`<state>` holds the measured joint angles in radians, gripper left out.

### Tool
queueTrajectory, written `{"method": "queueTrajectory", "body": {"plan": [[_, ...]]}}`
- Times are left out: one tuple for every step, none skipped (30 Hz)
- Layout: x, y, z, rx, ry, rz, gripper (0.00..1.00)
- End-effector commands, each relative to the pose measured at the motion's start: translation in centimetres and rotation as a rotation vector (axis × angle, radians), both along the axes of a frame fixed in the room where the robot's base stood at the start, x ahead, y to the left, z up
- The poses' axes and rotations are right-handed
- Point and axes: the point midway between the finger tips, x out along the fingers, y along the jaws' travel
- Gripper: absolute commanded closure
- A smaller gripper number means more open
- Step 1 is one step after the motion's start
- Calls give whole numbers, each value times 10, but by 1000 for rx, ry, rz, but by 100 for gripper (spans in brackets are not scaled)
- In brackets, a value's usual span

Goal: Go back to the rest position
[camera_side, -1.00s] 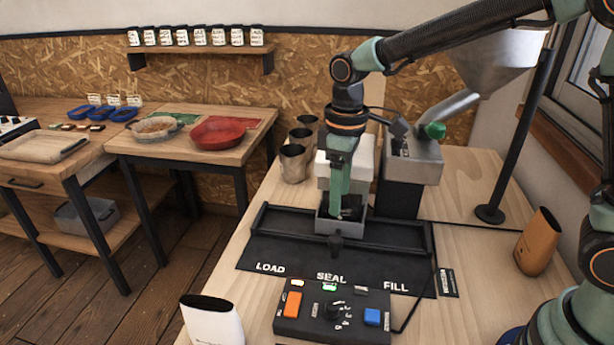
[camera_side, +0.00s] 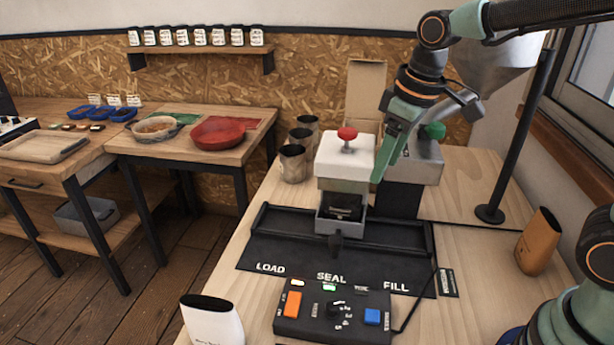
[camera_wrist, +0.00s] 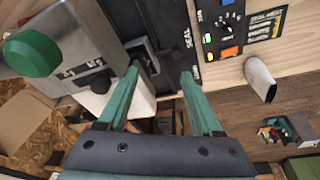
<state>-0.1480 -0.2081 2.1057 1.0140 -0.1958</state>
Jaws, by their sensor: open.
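My gripper (camera_side: 384,158) is open in the side view, raised in the air just right of the white sealer head with its red knob (camera_side: 347,133). Its two green fingers (camera_wrist: 160,88) stand apart in the wrist view with nothing between them. Below the sealer head, a grey carriage (camera_side: 340,212) stands on the black track at SEAL and holds something dark, too shadowed to tell. No marked rest place shows.
The grey hopper base with a green knob (camera_side: 432,131) is close behind my gripper. The control box (camera_side: 333,314) sits at the table front. A white pouch (camera_side: 212,320) and an orange pouch (camera_side: 538,240) stand at either side. Metal cups (camera_side: 293,163) stand behind left.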

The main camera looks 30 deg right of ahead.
Motion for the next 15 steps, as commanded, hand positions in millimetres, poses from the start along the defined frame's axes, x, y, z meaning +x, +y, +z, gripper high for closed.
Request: {"method": "queueTrajectory", "body": {"plan": [[-8, -8, 5, 9, -33, -39, 33], [-12, -11, 7, 15, -49, -60, 33], [-18, -17, 9, 22, -70, -90, 33], [-23, -20, 11, 28, -87, -111, 33], [-27, -24, 12, 34, -105, -133, 33], [-33, -29, 13, 41, -127, -162, 33], [-37, -32, 14, 47, -143, -184, 33], [-41, -35, 14, 52, -159, -206, 33], [-46, -39, 15, 60, -180, -231, 33], [-49, -41, 14, 65, -193, -248, 33], [-52, -44, 14, 69, -205, -264, 33], [-56, -46, 14, 74, -219, -283, 33], [-58, -48, 13, 78, -229, -295, 33], [-60, -49, 13, 81, -236, -305, 33], [-61, -50, 12, 84, -244, -315, 33]]}}
